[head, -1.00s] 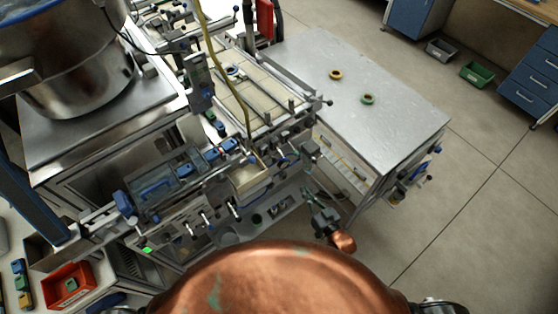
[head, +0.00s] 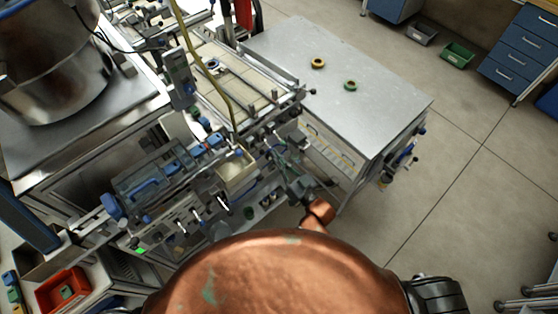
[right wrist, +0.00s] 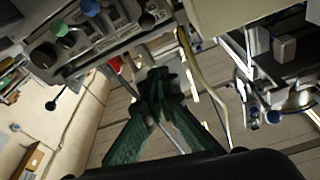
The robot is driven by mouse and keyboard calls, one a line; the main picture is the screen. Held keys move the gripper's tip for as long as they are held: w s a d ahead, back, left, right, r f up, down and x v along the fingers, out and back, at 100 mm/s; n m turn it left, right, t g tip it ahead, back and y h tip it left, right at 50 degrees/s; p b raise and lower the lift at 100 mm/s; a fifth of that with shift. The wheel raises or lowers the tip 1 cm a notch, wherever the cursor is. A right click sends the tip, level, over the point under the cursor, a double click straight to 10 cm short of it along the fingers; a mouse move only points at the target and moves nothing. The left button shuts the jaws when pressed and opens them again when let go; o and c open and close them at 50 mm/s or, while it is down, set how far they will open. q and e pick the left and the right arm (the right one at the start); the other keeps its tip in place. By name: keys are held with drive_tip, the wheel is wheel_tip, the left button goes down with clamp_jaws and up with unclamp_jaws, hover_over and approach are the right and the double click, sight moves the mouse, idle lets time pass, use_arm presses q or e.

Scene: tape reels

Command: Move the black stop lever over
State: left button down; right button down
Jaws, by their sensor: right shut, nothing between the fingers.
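The machine (head: 165,185) with its rails, knobs and levers fills the left and centre of the head view. Several small dark-knobbed levers show along its front, and I cannot tell for sure which one is the black stop lever. My right gripper (head: 279,152) is at the machine's front right corner, beside the end of the conveyor. In the right wrist view its dark green fingers (right wrist: 156,84) are together and empty, with machine parts close ahead. A dark ball knob (right wrist: 50,105) shows to their left; contact with anything is not visible. My left gripper is not in view.
A yellowish cable (head: 205,75) hangs over the conveyor. A red bin (head: 63,288) is at lower left.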

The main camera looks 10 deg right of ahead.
sight(258, 149)
drive_tip(key=w+a+f, duration=0.2)
drive_tip(key=w+a, duration=0.1)
drive_tip(key=w, duration=0.1)
drive_tip(key=shift+a+f, duration=0.3)
drive_tip(key=shift+f, duration=0.05)
idle(0.3)
